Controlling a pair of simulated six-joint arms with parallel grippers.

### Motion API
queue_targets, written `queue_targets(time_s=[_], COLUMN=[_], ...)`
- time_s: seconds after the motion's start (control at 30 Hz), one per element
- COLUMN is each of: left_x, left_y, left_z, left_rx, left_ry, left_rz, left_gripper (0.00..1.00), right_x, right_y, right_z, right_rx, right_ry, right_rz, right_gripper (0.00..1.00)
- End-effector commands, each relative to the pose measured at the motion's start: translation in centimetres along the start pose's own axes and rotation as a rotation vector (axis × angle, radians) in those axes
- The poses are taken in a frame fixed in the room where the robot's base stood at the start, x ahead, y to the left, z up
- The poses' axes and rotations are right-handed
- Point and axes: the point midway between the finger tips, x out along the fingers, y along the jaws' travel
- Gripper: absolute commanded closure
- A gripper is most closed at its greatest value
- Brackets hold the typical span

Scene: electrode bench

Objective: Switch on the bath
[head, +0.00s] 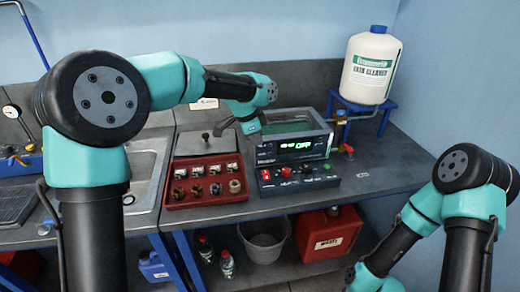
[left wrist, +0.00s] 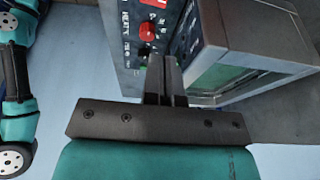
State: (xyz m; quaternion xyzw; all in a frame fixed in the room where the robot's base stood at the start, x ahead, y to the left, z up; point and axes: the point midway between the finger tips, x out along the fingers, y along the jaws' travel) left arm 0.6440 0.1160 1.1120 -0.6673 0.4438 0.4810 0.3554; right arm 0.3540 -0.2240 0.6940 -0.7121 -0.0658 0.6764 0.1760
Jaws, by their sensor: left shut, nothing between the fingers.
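The bath (head: 290,146) is a grey box with green liquid behind its lit display, whose green characters seem to read OFF. In front of it is a dark control box (head: 325,182) with a red knob (head: 287,171), black knobs and a small green part. In the left wrist view the red knob (left wrist: 147,28) lies beyond my left gripper (left wrist: 163,65), and the bath (left wrist: 215,60) is to the right. My left gripper is shut and empty. In the head view it is left of the bath, above the bench. My right gripper is outside both views.
A red rack (head: 205,200) with several small parts stands left of the control box. A white cleaner bottle (head: 369,66) sits on a blue stand (head: 392,104) at the back right. A sink (head: 145,170) is at the left.

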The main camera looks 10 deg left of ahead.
Motion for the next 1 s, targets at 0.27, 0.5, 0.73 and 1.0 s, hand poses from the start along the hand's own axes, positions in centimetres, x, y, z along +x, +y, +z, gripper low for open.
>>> queue_targets(time_s=[0.27, 0.5, 0.73, 1.0], left_x=[-0.6, -1.3, -1.3, 0.1], left_y=[-0.1, 0.4, 0.4, 0.4], left_z=[0.0, -0.2, -0.2, -0.2], left_rx=[0.001, 0.003, 0.003, 0.002], left_ry=[0.000, 0.001, 0.000, -0.001], left_rz=[0.000, 0.000, 0.001, 0.002], left_gripper=[1.00, 1.00, 1.00, 1.00], right_x=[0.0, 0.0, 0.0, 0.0], right_y=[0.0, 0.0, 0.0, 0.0], right_z=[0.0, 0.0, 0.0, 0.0], right_rx=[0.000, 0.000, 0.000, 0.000], right_ry=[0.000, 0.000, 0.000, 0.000], right_rz=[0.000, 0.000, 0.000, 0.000], right_gripper=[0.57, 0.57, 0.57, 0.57])
